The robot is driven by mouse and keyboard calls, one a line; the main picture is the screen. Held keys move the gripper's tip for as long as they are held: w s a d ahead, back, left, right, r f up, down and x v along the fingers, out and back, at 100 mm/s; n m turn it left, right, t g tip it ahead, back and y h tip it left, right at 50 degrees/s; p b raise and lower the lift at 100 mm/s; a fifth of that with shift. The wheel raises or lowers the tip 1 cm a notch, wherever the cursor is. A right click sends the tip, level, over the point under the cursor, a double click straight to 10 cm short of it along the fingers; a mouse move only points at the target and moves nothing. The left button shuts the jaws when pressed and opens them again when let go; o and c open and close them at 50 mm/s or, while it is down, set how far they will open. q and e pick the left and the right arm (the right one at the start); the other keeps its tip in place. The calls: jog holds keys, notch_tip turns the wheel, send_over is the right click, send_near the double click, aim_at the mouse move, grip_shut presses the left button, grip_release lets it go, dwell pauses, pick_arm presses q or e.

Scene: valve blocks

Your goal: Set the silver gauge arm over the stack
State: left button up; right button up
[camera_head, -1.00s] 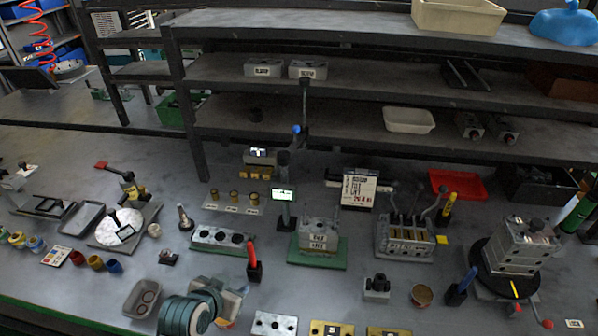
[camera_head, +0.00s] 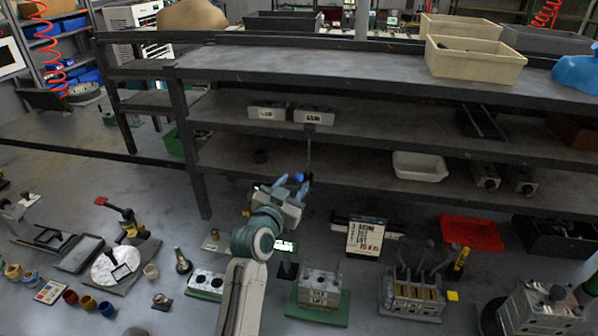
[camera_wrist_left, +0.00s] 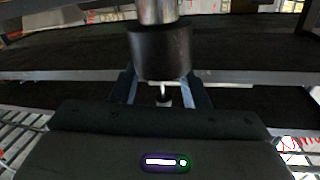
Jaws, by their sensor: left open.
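The gauge stand rises behind my left gripper (camera_head: 287,184); its lit display (camera_head: 286,246) shows just below my wrist, and a thin upright rod (camera_head: 308,150) shows above. A blue ball knob (camera_head: 298,177) is at my fingertips. My left gripper is open. In the left wrist view a black cylinder with a silver upper part (camera_wrist_left: 160,48) stands ahead between the fingers, with a small pin under it; I cannot tell whether they touch it. The silver arm itself is mostly hidden. The stack, a labelled grey block (camera_head: 319,286) on a green base (camera_head: 318,311), stands right of my arm.
A dark shelf unit (camera_head: 390,118) stands close behind the gripper. A lever valve block (camera_head: 413,292) and a sign (camera_head: 365,238) are to the right. A perforated block (camera_head: 206,285) lies left of my forearm, partly covered. A red tray (camera_head: 472,233) is further right.

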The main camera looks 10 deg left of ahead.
aim_at(297, 179)
pick_arm(q)
jog(key=w, duration=0.2)
jog(key=w+p, duration=0.1)
jog(key=w, duration=0.1)
jog(key=shift+d, duration=0.35)
jog(key=shift+w, duration=0.1)
pick_arm(e)
jog(key=shift+w+a+r, duration=0.1)
jog(key=shift+w+r, duration=0.3)
jog(key=shift+w, duration=0.2)
jog(key=shift+w+r, duration=0.4)
jog(key=shift+w, duration=0.15)
pick_arm(q)
jog(key=shift+c, duration=0.2)
pick_arm(e)
jog(key=shift+s, duration=0.2)
pick_arm(q)
grip_shut()
jog(key=shift+f, duration=0.1)
pick_arm(e)
jog(key=shift+s+f, duration=0.1)
jog(key=shift+s, duration=0.05)
